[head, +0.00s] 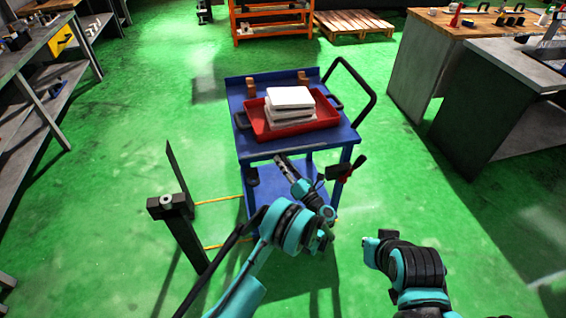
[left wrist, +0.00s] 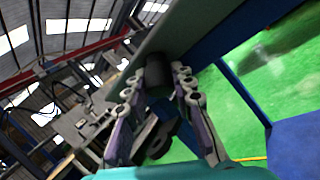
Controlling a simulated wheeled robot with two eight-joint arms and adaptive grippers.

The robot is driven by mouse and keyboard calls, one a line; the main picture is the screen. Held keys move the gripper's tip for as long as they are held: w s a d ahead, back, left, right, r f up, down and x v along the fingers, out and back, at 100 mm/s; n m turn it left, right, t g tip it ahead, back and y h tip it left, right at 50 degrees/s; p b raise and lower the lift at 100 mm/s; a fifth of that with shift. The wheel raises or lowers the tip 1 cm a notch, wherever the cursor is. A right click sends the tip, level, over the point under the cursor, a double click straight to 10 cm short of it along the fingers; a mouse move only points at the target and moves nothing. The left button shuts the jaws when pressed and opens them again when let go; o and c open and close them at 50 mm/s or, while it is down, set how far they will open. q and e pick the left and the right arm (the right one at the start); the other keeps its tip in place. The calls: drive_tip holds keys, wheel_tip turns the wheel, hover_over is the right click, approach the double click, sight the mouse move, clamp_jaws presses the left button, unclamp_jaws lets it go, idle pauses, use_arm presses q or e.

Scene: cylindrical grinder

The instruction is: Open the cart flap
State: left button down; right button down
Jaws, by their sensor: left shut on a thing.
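A blue cart (head: 243,153) stands in the middle of the head view. My left gripper (head: 280,160) is at its near front edge, just below the top. In the left wrist view my left gripper (left wrist: 158,90) is shut on a dark round knob (left wrist: 158,70), with one finger on each side. The knob sits against a grey-green panel (left wrist: 195,22), which looks like the cart flap. The flap cannot be told clearly from the cart front in the head view. My right arm shows at the lower right, but its gripper cannot be made out.
A red tray (head: 256,128) with stacked white plates (head: 290,97) lies on the cart top. A black push handle (head: 366,82) rises at its right. A dark post (head: 182,232) with yellow bars stands left of the cart. Workbenches flank both sides; green floor lies open between.

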use_arm(q)
drive_tip(key=c, duration=1.3)
unclamp_jaws()
drive_tip(key=shift+o, duration=0.2)
drive_tip(key=shift+d, duration=0.1)
drive_tip(key=v, duration=1.2)
drive_tip(key=shift+w, duration=0.1)
